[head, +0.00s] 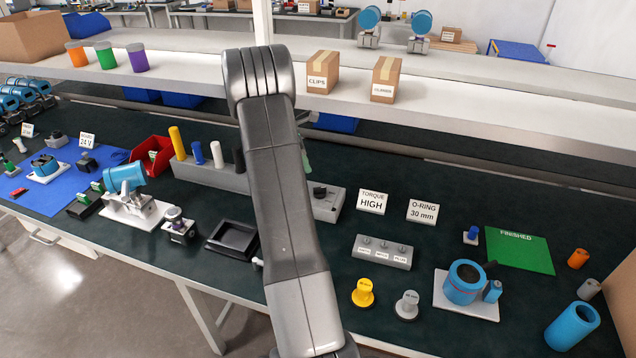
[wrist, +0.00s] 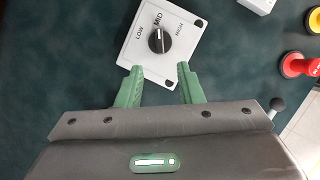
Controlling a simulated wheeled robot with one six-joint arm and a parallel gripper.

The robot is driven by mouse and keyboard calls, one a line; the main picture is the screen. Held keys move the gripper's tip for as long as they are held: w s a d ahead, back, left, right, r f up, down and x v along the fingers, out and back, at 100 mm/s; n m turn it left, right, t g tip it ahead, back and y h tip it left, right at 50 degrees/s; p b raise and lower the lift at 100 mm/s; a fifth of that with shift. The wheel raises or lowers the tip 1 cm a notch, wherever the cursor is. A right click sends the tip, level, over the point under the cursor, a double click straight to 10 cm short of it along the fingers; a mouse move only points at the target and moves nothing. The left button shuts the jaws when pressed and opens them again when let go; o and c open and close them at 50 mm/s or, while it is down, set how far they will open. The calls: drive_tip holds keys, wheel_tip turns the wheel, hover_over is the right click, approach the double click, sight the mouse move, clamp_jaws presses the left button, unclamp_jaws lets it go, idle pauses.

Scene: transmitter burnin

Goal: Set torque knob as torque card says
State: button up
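The torque card (head: 372,202) stands on the dark bench in the head view and reads TORQUE HIGH. The torque knob box (head: 328,205) is left of it, partly hidden by my arm. In the wrist view the box's pale face (wrist: 135,49) carries the labels LOW, MID and HIGH. The black torque knob (wrist: 159,40) sits in its middle, with its white mark toward MID. My gripper (wrist: 160,67) is open and empty, its green fingers apart, with the tips over the near edge of the box and short of the knob in the picture.
An O-RING 30 mm card (head: 422,210) stands right of the torque card. A grey holder with coloured cylinders (head: 212,175) lies left of my arm. The shelf (head: 450,100) runs behind.

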sight(318, 188)
drive_tip(key=p+x, duration=0.1)
drive_tip(key=x, duration=1)
drive_tip(key=shift+p, duration=0.3)
clamp_jaws()
